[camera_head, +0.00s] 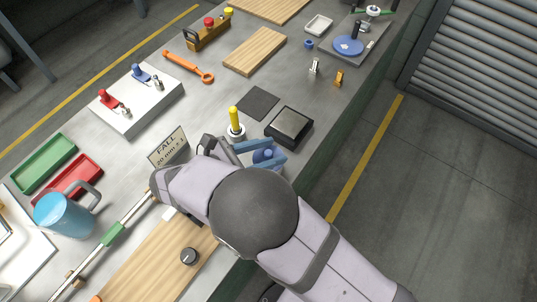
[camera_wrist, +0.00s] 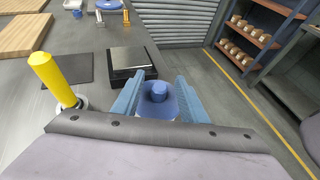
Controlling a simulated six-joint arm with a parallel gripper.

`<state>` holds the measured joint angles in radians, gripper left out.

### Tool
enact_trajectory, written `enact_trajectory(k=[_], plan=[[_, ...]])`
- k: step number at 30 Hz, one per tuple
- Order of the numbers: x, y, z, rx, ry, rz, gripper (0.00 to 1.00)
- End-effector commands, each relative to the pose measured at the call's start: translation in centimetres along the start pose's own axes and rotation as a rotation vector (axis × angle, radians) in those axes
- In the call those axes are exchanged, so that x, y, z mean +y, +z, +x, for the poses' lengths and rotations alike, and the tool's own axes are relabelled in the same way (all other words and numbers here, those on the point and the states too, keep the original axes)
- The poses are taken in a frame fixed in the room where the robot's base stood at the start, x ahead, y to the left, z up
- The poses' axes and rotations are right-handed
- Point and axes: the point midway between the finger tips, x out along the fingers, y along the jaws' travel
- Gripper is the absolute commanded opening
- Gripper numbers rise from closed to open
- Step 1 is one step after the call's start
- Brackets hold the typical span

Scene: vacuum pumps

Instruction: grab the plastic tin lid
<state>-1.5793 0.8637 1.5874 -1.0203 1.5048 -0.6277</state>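A blue plastic lid with a round knob (camera_wrist: 159,96) sits between the two blue fingers of my gripper (camera_wrist: 158,98) in the wrist view. The fingers stand wide apart, one on each side of the lid, and I cannot make out whether they touch it. In the head view the lid (camera_head: 264,155) shows near the right bench edge, partly hidden by my gripper (camera_head: 259,156). What lies under the lid is hidden.
A black-framed square plate (camera_wrist: 127,61) stands just beyond the fingers. A yellow-handled tool (camera_wrist: 53,80) stands upright close on the left. A dark mat (camera_head: 258,103) lies behind it. The bench edge drops to the floor on the right.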

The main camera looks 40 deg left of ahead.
Motion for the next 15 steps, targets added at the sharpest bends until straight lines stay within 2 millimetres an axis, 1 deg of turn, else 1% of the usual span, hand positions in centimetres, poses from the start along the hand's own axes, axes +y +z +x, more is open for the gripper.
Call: enact_trajectory(k=[2, 3, 5, 6, 8, 15], plan=[[0.00, -0.02, 0.00, 0.000, 0.000, 0.000, 0.39], [0.00, -0.02, 0.00, 0.000, 0.000, 0.000, 0.37], [0.00, -0.02, -0.01, 0.000, 0.000, 0.000, 0.23], [0.00, -0.02, -0.01, 0.000, 0.000, 0.000, 0.13], [0.00, -0.01, -0.02, 0.000, 0.000, 0.000, 0.00], [0.01, 0.01, -0.03, -0.001, 0.000, 0.000, 0.00]])
